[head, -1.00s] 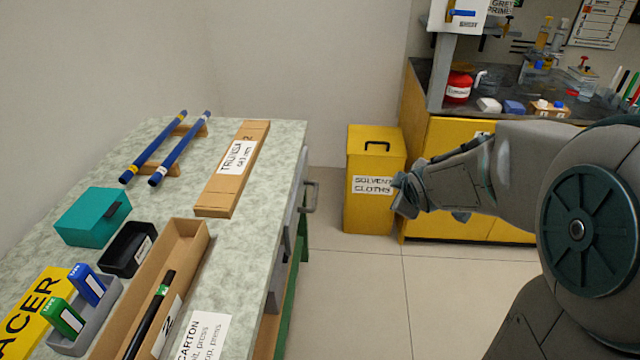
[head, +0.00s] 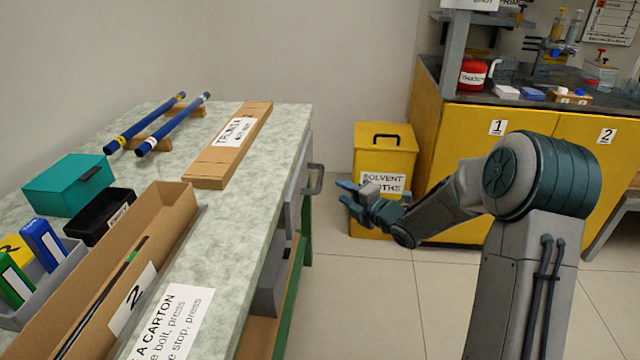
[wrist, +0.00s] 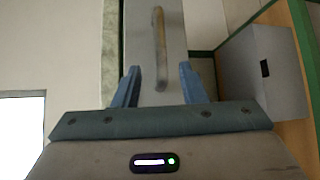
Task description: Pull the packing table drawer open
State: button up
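The packing table (head: 225,215) stands at the left with its pale green marbled top. Its grey drawer (head: 294,188) sits under the top on the right side; the front also shows in the wrist view (wrist: 134,45). A grey bar handle (head: 316,181) stands out from the drawer front. In the wrist view the handle (wrist: 160,50) lies upright, ahead of and between the fingers. My gripper (head: 344,192) is open and empty, a short way right of the handle, its blue fingers pointing at it. It does not appear to touch the handle.
A yellow solvent cloths bin (head: 385,150) stands just behind my gripper. Yellow cabinets (head: 470,150) line the back right. A grey box (head: 270,280) sits beneath the drawer on the lower shelf. A long carton (head: 178,215) is on the tabletop. Floor right of the table is clear.

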aim_at(320, 177)
jog(key=b+x, duration=0.1)
jog(key=x, duration=1)
jog(key=shift+d, duration=0.1)
grip_shut()
